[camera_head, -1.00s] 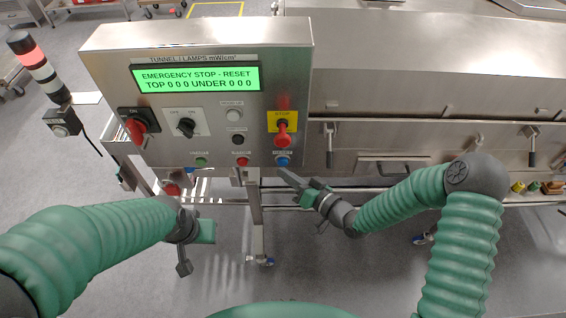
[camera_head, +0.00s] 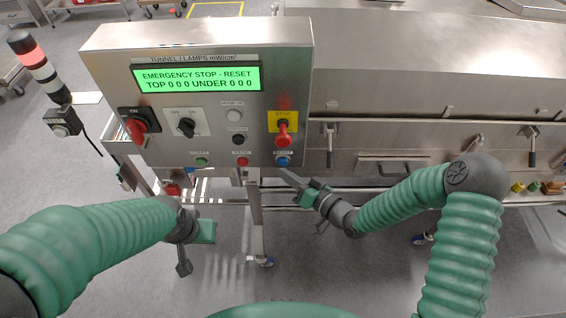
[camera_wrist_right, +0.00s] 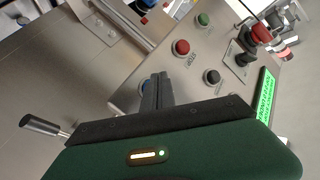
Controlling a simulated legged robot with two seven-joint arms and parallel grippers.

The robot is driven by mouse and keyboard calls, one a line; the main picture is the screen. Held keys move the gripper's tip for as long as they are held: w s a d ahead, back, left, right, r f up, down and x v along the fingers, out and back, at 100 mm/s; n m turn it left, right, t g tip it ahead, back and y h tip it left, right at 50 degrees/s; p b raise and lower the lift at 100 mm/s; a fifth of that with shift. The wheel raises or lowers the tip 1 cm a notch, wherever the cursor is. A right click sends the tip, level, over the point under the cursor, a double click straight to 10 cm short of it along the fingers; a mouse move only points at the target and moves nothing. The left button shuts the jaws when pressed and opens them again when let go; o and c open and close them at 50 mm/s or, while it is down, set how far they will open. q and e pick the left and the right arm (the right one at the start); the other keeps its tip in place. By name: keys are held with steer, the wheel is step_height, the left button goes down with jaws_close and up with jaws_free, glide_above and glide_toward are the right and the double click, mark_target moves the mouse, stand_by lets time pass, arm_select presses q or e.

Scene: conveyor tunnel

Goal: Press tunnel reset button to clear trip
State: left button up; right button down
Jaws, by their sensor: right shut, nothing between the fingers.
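The steel control panel (camera_head: 110,75) has a lit green display (camera_head: 195,78) reading "EMERGENCY STOP - RESET, TOP 0 0 0 UNDER 0 0 0". The blue button (camera_head: 282,161) is at the lower right of its front, below the red stop knob (camera_head: 283,139) on a yellow plate. My right gripper (camera_head: 283,172) is shut and empty, its tips just below the blue button.
A red button (camera_head: 242,161) and a green button (camera_head: 201,161) sit left of the blue one. A red rotary switch (camera_head: 137,130) and a black selector (camera_head: 186,127) are higher. The steel tunnel (camera_head: 430,110) with its handles (camera_head: 330,145) fills the right side.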

stand_by(0.3)
steer(key=shift+w, duration=0.4)
steer(key=shift+w+r, duration=0.1)
steer(key=shift+w, duration=0.45)
stand_by(0.6)
steer(key=shift+s, duration=0.95)
steer(key=s, duration=0.5)
stand_by(0.6)
